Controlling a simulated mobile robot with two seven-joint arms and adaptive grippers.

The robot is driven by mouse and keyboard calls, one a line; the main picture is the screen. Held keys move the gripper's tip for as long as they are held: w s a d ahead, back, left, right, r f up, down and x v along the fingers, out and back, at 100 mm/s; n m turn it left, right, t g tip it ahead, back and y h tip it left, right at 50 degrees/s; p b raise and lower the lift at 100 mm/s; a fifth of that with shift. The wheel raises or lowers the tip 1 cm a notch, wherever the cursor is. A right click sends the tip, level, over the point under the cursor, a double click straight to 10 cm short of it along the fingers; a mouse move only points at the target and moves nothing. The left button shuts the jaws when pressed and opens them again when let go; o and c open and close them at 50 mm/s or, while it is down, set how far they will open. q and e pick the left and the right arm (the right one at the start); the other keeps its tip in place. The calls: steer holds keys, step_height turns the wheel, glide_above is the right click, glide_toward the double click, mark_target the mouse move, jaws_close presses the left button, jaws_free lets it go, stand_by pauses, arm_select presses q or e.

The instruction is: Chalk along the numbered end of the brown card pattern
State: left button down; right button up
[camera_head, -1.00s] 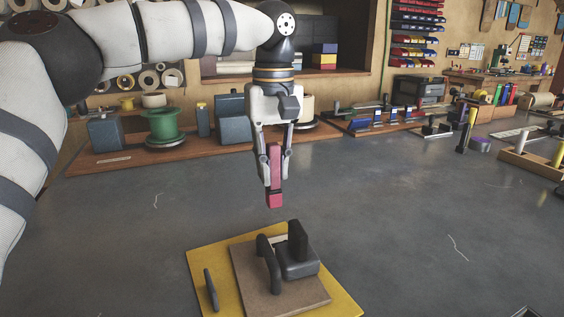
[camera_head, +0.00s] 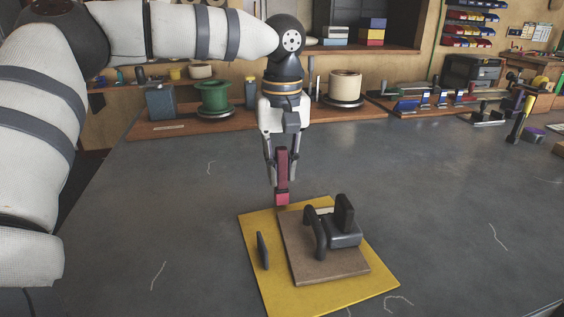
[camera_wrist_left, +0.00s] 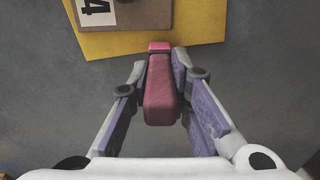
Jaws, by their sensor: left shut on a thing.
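The brown card pattern (camera_head: 298,262) lies on a yellow sheet (camera_head: 262,292). A dark weight with an upright grip (camera_head: 345,232) and a curved dark handle (camera_head: 315,235) stand on the card. In the left wrist view, the card's end (camera_wrist_left: 150,14) shows a white label with a black "4" (camera_wrist_left: 97,12). My left gripper (camera_head: 281,186) is shut on a red-pink chalk holder (camera_head: 282,170), held upright near the yellow sheet's far edge. In the left wrist view the chalk holder (camera_wrist_left: 160,92) sits between the fingers, its tip by the yellow edge. My right gripper is not in view.
A dark upright handle (camera_head: 262,250) stands on the yellow sheet's left part. The grey worktop (camera_head: 180,220) is clear around the sheet, with a few pale scratch-like lines. A wooden shelf with a green spool (camera_head: 213,96) and a cream roll (camera_head: 345,86) runs along the back.

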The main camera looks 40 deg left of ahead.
arm_select(q)
steer(key=shift+f, duration=0.6)
stand_by(0.4)
steer(key=shift+s+d, duration=0.4)
steer(key=shift+d, duration=0.1)
stand_by(0.4)
steer(key=shift+w+d+f, duration=0.2)
steer(key=shift+w+d, duration=0.2)
steer(key=shift+w, duration=0.05)
steer(key=shift+w+d+b, duration=0.35)
steer(key=shift+w+d, duration=0.25)
steer(key=shift+r, duration=0.15)
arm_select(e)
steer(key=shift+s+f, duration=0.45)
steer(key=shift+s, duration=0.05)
